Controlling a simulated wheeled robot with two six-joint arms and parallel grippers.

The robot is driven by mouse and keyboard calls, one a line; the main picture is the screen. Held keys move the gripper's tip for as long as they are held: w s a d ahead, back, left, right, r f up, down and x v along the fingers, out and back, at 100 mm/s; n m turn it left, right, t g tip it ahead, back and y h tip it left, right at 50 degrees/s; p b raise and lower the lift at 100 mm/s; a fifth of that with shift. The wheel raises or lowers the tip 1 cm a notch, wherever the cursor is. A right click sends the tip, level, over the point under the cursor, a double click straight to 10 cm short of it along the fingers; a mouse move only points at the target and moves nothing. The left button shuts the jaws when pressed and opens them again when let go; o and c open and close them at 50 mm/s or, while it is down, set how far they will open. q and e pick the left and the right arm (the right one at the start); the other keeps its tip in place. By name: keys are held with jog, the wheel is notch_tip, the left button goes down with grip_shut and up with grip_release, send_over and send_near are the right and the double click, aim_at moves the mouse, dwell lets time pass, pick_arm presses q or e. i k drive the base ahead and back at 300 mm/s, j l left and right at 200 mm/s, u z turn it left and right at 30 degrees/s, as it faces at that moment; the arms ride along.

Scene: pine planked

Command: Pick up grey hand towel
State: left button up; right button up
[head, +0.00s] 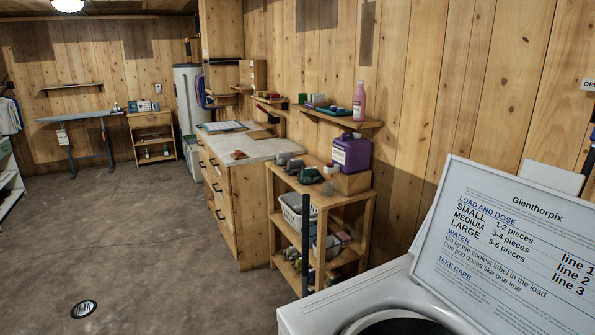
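No cloth can be named with certainty as the grey hand towel. Several small rolled or folded items lie on the top of the wooden shelf rack in the head view. A greyish one (284,158) lies toward the back left of that top. A darker green-grey one (310,175) lies nearer the front, and other small items sit between and beside them. They are too small to tell for sure which are towels. Neither of my grippers is in view.
The wooden rack (366,222) holds baskets and a purple jug (351,152) on a block. A white washer (312,316) with a sign board (505,245) fills the lower right. A drawer cabinet (248,215) stands behind the rack. The floor (140,235) at left is mostly clear.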

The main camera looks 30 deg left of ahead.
aim_at(293, 166)
jog(key=j, duration=0.6)
jog(key=k+j+z, duration=0.15)
jog(key=j, duration=0.4)
jog(key=i+j+z, duration=0.15)
jog(key=j+z, duration=0.2)
jog(key=j, duration=0.9)
jog(key=j+z, duration=0.35)
jog(key=j, duration=0.9)
jog(key=j+z, duration=0.35)
jog(key=j, duration=0.9)
jog(key=j+z, duration=0.35)
jog(key=j, duration=0.9)
